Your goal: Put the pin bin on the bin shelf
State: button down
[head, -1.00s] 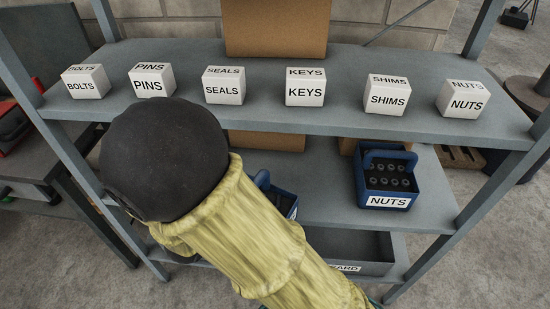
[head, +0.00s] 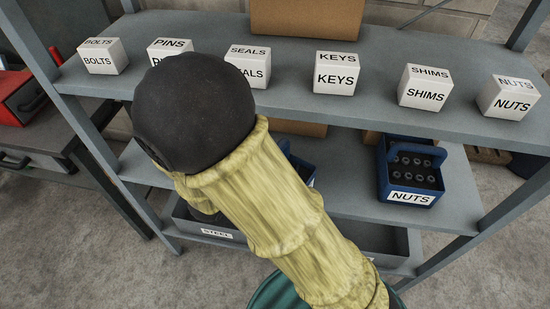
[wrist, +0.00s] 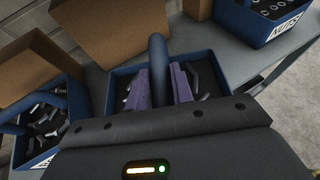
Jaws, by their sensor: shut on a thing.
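In the wrist view my gripper (wrist: 160,90), with purple fingers, is shut on the upright handle of a blue bin (wrist: 210,57) holding small metal pieces. Its label is hidden, and I cannot tell whether it rests on the shelf or hangs just above. In the head view my arm hides the gripper; part of a blue bin (head: 302,168) shows behind it at middle shelf level. The rack's upper shelf (head: 300,100) carries a row of white label blocks; the PINS block (head: 172,46) is second from left, partly covered by my arm.
A blue NUTS bin (head: 410,175) stands right on the middle shelf. Another blue bin (wrist: 45,115) with metal parts is left of the held one in the wrist view. Cardboard boxes (head: 306,18) stand behind. Grey trays, one marked STEEL (head: 216,233), are below. Rack posts flank both sides.

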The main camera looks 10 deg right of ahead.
jog(key=w+d+p, duration=0.1)
jog(key=w+d, duration=0.9)
jog(key=w, duration=0.2)
jog(key=shift+w+d+p, duration=0.25)
jog(key=shift+d+p, duration=0.05)
jog(key=shift+p, duration=0.05)
jog(key=shift+r, duration=0.1)
jog(key=shift+f, duration=1.9)
jog(key=c, duration=1.2)
grip_release()
jog(key=shift+s, duration=0.1)
jog(key=shift+p, duration=0.3)
jog(key=b+v, duration=0.1)
jog(key=v, duration=1.1)
